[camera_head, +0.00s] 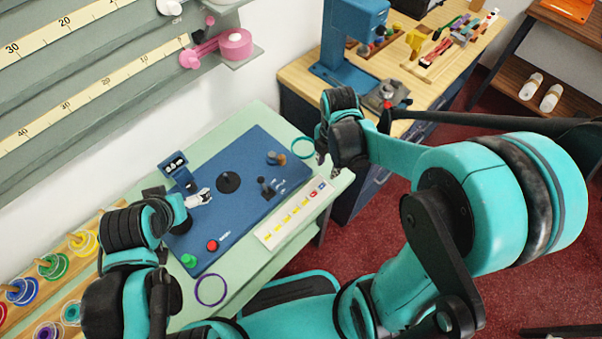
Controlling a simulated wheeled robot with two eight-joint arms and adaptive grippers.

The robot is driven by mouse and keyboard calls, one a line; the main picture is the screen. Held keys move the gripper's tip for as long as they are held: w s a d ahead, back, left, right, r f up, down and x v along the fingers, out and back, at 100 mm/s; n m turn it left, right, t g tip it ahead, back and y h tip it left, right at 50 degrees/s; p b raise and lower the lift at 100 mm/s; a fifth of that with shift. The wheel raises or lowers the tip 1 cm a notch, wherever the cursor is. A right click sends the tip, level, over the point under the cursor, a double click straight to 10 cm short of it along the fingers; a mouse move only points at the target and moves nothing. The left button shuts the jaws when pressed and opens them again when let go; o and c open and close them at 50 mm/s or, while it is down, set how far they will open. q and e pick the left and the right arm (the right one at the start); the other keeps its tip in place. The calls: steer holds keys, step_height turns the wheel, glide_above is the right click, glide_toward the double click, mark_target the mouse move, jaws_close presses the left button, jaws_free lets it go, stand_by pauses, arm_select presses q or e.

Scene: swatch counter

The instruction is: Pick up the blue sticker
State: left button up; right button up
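A pale strip (270,236) lies along the right edge of the blue board. It carries a row of small stickers, mostly yellow, with a red one (321,186) near its far end. A small bluish mark (313,193) beside the red one may be the blue sticker; it is too small to be sure. My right gripper (328,163) hangs just beyond the far end of the strip, apart from it; its fingers are mostly hidden by its own wrist. My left gripper (190,203) is over the left part of the board, and its fingers are not clear.
The blue board (237,215) on the pale green counter (262,118) bears a red button (212,245), a green button (188,260), a black disc (228,182) and a small lever. A purple ring (210,290) lies in front. Coloured spools (52,265) stand left; a wooden bench (300,78) stands behind.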

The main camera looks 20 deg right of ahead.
mark_target(325, 181)
steer(key=shift+w+a+f+n, duration=0.1)
steer(key=shift+a+n, duration=0.05)
steer(key=shift+n, duration=0.25)
steer(key=shift+f, duration=0.25)
step_height(325, 181, down, 8)
steer(key=b, duration=0.4)
steer(key=shift+r, duration=0.3)
steer(key=c, duration=0.8)
